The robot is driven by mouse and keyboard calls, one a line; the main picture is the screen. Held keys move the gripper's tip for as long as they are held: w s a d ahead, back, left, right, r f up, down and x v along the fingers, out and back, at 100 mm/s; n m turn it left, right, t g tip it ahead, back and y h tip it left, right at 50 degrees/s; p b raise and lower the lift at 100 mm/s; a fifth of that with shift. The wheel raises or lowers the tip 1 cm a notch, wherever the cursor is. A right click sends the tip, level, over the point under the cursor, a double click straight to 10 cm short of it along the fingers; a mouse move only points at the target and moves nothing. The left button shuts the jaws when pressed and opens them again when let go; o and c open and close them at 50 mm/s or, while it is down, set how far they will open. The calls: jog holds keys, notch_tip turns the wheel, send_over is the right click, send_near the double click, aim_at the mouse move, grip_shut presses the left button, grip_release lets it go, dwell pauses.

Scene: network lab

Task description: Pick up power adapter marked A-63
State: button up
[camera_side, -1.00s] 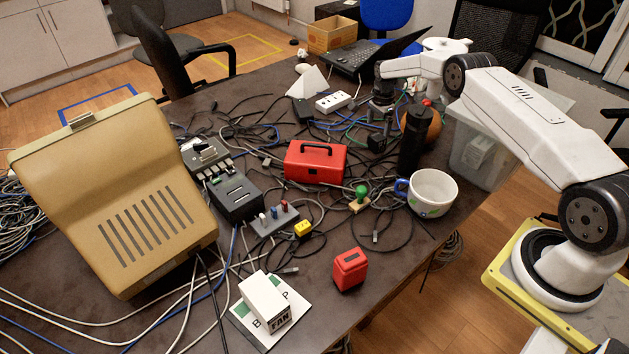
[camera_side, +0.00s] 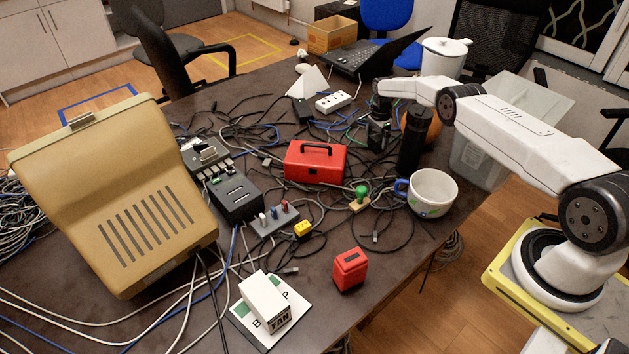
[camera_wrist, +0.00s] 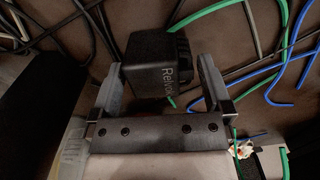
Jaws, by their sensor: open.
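A black cylinder (camera_side: 411,140) stands close to my gripper, with an orange round object (camera_side: 432,127) behind it. Blue, green and black cables surround the adapter. A red box (camera_side: 316,163), white mug (camera_side: 433,193) and power strip (camera_side: 333,102) are nearby.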

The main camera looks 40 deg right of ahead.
aim_at(377, 135)
dwell(0.3)
jog(key=shift+r, duration=0.1)
jog(key=c, duration=1.2)
jog(key=shift+r, duration=0.15)
jog(key=shift+r, duration=4.8)
